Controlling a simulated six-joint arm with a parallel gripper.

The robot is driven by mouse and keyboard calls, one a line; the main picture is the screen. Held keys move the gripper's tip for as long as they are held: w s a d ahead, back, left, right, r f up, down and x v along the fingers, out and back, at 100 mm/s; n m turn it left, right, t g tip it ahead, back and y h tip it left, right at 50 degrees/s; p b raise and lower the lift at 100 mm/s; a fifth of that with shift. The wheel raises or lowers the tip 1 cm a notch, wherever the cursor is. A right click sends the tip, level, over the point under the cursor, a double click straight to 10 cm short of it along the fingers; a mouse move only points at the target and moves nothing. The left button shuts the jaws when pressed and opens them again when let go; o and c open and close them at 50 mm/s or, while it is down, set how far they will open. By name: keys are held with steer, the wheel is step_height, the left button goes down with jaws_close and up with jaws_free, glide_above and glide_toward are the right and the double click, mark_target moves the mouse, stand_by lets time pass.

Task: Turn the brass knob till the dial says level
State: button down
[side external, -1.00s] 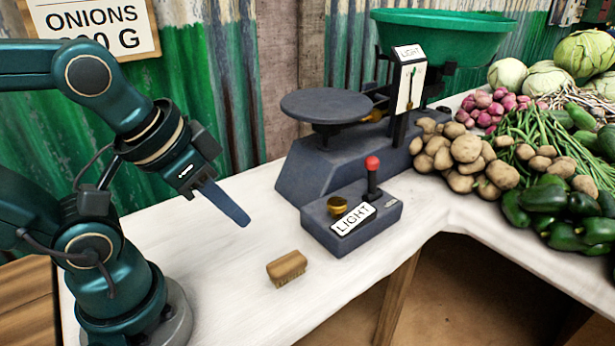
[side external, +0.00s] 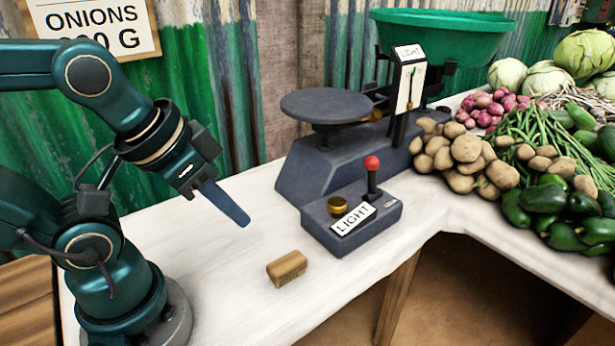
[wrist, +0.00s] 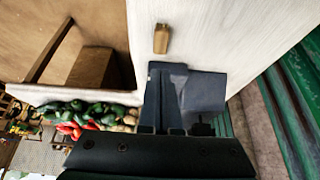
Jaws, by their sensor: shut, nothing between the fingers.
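The brass knob (side external: 337,206) sits on top of a low dark control box (side external: 362,232) at the front of the balance. A plate on that box reads LIGHT, and a red-tipped lever (side external: 372,164) stands beside the knob. The dial (side external: 411,82) is on the balance's upright post, and its top label reads LIGHT. My gripper (side external: 246,222) is shut and empty above the counter, left of the box and apart from the knob. In the wrist view the shut fingers (wrist: 170,72) point over the counter, with the dark box just beside them. The knob cannot be made out there.
The balance has a dark round plate (side external: 327,105) and a green pan (side external: 440,35). Potatoes (side external: 465,160) and other vegetables crowd the right. The counter left of the box is clear.

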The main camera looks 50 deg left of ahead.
steer(key=c, duration=0.7)
jaws_free()
steer(key=shift+w+r, duration=0.1)
steer(key=shift+c, duration=0.2)
steer(key=o, duration=0.4)
steer(key=shift+n+t, duration=0.5)
steer(key=shift+n, duration=0.1)
steer(key=w, duration=0.1)
steer(key=w+r, duration=0.2)
steer(key=shift+a+r, duration=0.25)
steer(key=shift+c, duration=0.2)
steer(key=n+g+y, duration=0.1)
steer(key=n+g, duration=0.1)
glide_above(336, 202)
steer(key=s, duration=0.2)
steer(key=f, duration=0.6)
steer(key=shift+s+d+f, duration=0.15)
steer(key=shift+d+f, duration=0.2)
steer(key=shift+x, duration=2.55)
steer(key=shift+s, duration=0.15)
steer(key=shift+c, duration=0.3)
jaws_close()
